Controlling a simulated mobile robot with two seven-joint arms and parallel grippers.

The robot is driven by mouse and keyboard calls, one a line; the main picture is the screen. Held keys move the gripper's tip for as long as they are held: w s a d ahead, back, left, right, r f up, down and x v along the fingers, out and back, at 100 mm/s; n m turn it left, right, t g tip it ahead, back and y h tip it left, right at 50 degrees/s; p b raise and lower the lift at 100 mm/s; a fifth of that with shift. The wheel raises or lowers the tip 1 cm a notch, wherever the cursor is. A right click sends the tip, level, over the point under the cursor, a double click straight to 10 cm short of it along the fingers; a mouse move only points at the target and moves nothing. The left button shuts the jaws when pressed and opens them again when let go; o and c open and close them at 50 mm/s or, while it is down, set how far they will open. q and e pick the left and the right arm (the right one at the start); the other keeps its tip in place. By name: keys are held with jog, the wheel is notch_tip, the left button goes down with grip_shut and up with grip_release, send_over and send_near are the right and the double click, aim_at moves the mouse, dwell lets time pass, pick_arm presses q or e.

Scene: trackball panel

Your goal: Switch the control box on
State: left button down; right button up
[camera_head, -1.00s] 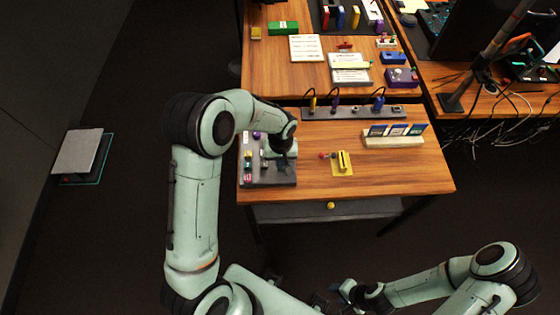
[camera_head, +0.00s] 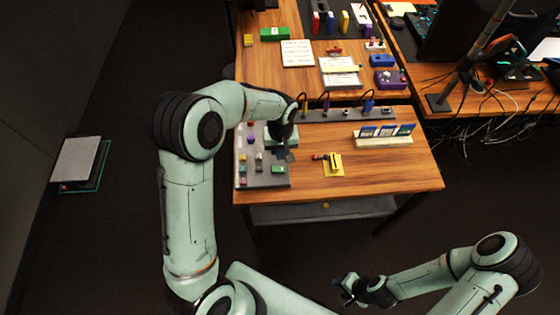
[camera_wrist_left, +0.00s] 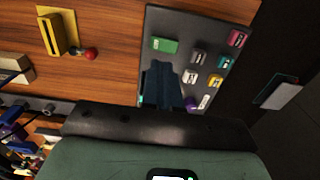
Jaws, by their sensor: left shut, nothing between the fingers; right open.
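A dark grey panel (camera_head: 246,178) with several coloured buttons or blocks lies at the left end of the near wooden table. It also fills the upper middle of the left wrist view (camera_wrist_left: 160,20). A green block (camera_head: 279,169) sits on its near right part, and in the left wrist view (camera_wrist_left: 165,45) the block looks rectangular. I cannot tell for sure which unit is the control box. My left gripper (camera_head: 284,154) is shut and empty over the panel's right edge, and its fingers partly hide the panel. My right gripper (camera_head: 350,290) is open and empty in front of the table.
A yellow plate with a yellow block (camera_head: 334,162) and a red knob stands right of the panel. A rack of blue cards (camera_head: 384,138) and a grey strip with cables (camera_head: 345,115) lie behind. A purple box (camera_head: 390,79) sits farther back. The table's front right is clear.

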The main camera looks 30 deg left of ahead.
pick_arm(q)
jog(key=shift+s+a+r, duration=0.1)
jog(key=shift+a+r, duration=0.05)
jog(key=shift+r, duration=1.35)
jog(key=shift+s+a+r, duration=0.1)
jog(key=shift+r, duration=1.35)
